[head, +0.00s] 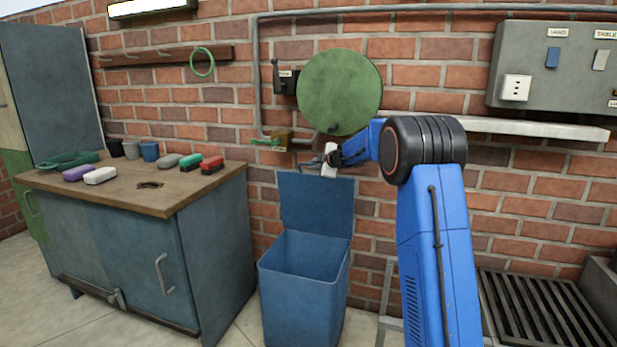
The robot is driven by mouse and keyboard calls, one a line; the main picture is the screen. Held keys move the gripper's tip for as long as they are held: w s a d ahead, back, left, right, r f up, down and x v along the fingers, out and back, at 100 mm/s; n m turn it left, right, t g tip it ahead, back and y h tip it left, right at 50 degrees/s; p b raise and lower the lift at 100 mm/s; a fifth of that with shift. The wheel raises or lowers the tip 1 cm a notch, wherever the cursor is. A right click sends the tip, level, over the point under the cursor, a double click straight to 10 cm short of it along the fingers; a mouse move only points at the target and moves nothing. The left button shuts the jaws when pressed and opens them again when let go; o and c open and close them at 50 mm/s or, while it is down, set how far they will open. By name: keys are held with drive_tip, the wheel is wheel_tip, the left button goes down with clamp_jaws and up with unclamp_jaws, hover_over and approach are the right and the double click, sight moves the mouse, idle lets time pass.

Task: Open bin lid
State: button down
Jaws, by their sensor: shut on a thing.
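The blue bin (303,290) stands on the floor between the cabinet and my arm. Its lid (316,205) is raised upright at the back, against the brick wall, and the bin's mouth is open. My gripper (328,161) is at the top edge of the lid, reached from the right, and appears shut on that edge. A small pale piece shows at the fingertips; I cannot tell whether it is part of the gripper. The exact contact is too small to see clearly.
A cabinet with a wooden top (150,186) stands left of the bin, bearing cups, a green tray (68,159) and several coloured blocks. A green disc (340,92) and pipes are on the wall above. A floor grate (540,310) lies at right.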

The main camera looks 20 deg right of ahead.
drive_tip(key=w+d, duration=0.3)
drive_tip(key=w, duration=0.2)
drive_tip(key=shift+d+r, duration=0.25)
drive_tip(key=shift+d, duration=0.05)
drive_tip(key=shift+w, duration=0.1)
drive_tip(key=c, duration=1.8)
unclamp_jaws()
drive_tip(key=shift+o, duration=0.2)
drive_tip(key=v, duration=1.2)
drive_tip(key=shift+f, duration=0.1)
